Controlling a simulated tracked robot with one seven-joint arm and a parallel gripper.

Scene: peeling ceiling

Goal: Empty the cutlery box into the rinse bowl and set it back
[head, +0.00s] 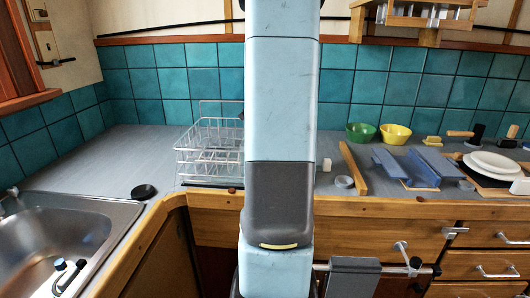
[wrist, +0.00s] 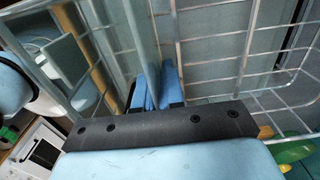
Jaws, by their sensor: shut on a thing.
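My gripper (wrist: 156,92) shows in the wrist view, its two blue fingers shut on a thin, pale grey upright piece (wrist: 148,45). I cannot tell whether this is a wall of the cutlery box. White wires of the rack (wrist: 246,50) surround the fingers. In the head view my arm hides the gripper and the right part of the wire rack (head: 208,152). A green bowl (head: 360,132) and a yellow bowl (head: 395,134) stand on the counter right of my arm. I cannot tell which, if either, is the rinse bowl.
A steel sink (head: 70,232) is at the left, with a black round thing (head: 143,191) beside it. Right of my arm lie a wooden piece (head: 353,168), blue trays (head: 402,165) and white plates (head: 495,163). Counter left of the rack is clear.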

